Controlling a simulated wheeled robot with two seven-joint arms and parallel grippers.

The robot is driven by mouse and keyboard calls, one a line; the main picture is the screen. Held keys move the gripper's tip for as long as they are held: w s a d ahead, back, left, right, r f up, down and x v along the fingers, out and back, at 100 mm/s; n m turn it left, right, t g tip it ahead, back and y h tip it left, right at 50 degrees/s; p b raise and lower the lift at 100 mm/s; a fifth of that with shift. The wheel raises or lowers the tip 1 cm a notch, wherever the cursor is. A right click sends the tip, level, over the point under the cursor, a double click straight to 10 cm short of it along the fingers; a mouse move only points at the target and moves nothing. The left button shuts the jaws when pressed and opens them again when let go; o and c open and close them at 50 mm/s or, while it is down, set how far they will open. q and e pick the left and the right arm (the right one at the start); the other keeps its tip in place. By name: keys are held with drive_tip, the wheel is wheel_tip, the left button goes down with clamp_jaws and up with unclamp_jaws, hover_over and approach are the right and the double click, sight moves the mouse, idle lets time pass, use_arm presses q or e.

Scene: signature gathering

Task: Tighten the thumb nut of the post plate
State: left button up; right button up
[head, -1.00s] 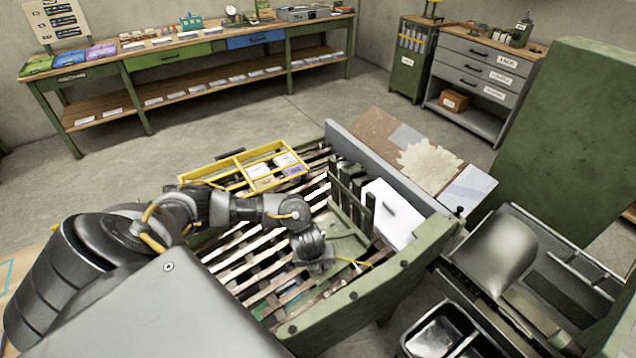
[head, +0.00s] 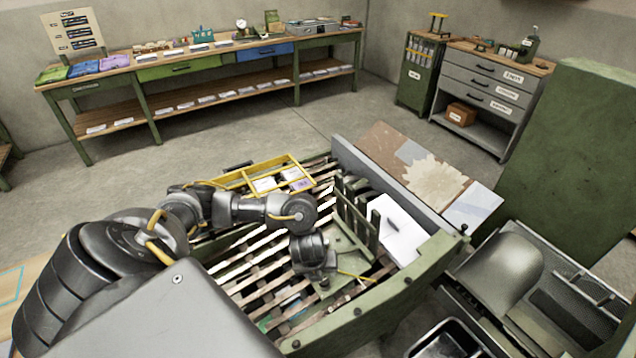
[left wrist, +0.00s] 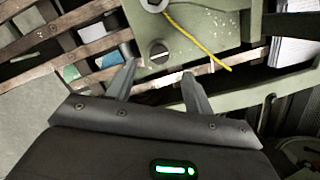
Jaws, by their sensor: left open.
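The post plate (head: 342,243) is a green metal plate with upright posts, lying on the slatted bed of a green-framed bench. It also shows in the left wrist view (left wrist: 205,40). A small round, slotted grey head (left wrist: 158,52), which looks like the thumb nut, sits near the plate's edge. My left gripper (left wrist: 160,70) is open; its two fingers point toward the plate, with the slotted head just beyond and between the tips. No contact shows. In the head view the left hand (head: 314,255) hides part of the plate. My right gripper is out of view.
A yellow cord (left wrist: 198,42) runs across the plate from another round fitting (left wrist: 152,4). A yellow divided tray (head: 232,181) stands behind the arm. A white sheet (head: 402,240) lies right of the posts. The green bench rail (head: 380,303) borders the front.

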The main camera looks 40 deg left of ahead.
use_arm(q)
drive_tip(key=p+v, duration=0.1)
drive_tip(key=v, duration=0.3)
idle(0.6)
